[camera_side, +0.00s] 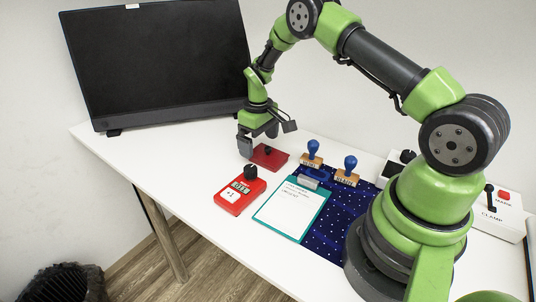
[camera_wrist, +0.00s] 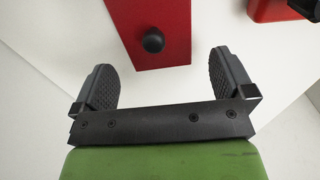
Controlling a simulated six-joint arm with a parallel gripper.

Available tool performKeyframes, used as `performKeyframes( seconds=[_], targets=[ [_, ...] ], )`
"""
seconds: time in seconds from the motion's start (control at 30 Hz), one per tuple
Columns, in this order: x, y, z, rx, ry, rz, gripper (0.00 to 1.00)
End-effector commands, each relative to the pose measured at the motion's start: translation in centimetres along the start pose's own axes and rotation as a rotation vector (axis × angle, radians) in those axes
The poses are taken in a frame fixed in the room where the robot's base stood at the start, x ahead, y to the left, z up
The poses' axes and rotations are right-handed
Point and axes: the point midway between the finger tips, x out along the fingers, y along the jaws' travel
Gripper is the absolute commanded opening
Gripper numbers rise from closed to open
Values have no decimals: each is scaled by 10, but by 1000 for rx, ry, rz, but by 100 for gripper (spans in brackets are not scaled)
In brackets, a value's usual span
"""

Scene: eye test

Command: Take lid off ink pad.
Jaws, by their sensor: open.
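The ink pad's red lid (camera_side: 272,161) lies flat on the white table below my gripper, with a round black knob (camera_side: 267,150) on top. I cannot make out the pad under it. In the wrist view the red lid (camera_wrist: 170,22) reaches in from the top edge, and its black knob (camera_wrist: 153,40) shows just beyond the fingertips, roughly midway between them. My gripper (camera_side: 264,136) is open and empty, above the lid. In the wrist view my gripper (camera_wrist: 163,60) has its two dark ribbed fingers wide apart, with nothing between them.
A red counter (camera_side: 234,196) with a black knob stands close in front. A teal clipboard (camera_side: 278,233) and two blue-handled stamps (camera_side: 312,150) (camera_side: 350,163) are on or by a dotted blue mat (camera_side: 334,226). A black monitor (camera_side: 160,65) stands behind. A clamp box (camera_side: 503,224) is far right.

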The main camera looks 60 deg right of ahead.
Motion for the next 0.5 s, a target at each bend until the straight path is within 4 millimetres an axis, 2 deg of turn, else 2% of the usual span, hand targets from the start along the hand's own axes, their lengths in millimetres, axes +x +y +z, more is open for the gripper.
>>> performKeyframes(
  seconds=[0.1,0.33,0.37,0.5],
  targets=[
    [12,0,0,0,0,0,100],
    [13,0,0,0,2,0,100],
    [13,0,0,0,2,0,98],
    [13,0,0,0,2,0,66]
  ],
)
